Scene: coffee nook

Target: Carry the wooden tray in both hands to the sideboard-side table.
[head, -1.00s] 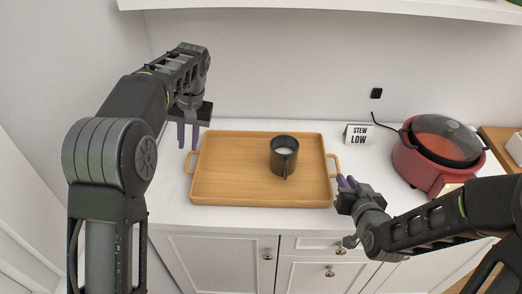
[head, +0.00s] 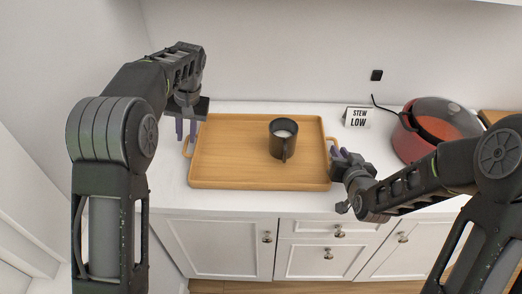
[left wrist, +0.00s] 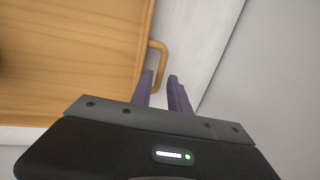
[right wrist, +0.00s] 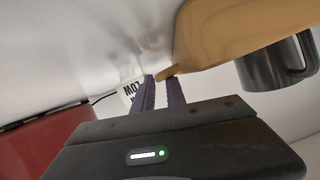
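The wooden tray (head: 235,180) lies on the white counter. A dark mug (head: 284,145) with pale contents stands upright on it, right of centre. My left gripper (head: 187,138) points down at the tray's left handle (head: 187,148). In the left wrist view its fingers (left wrist: 160,76) are apart, and the handle (left wrist: 160,62) is at the fingertips. My right gripper (head: 338,153) is at the tray's right handle. In the right wrist view its fingers (right wrist: 160,79) are slightly apart, with the handle's end (right wrist: 165,75) between the tips; a firm grip is not visible.
A red cooker (head: 430,135) with a glass lid stands on the counter at right, partly behind my right arm. A "STEW LOW" sign (head: 357,117) stands behind the tray's right side. A wooden surface (head: 497,112) shows at the far right. White cabinets (head: 230,245) are below.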

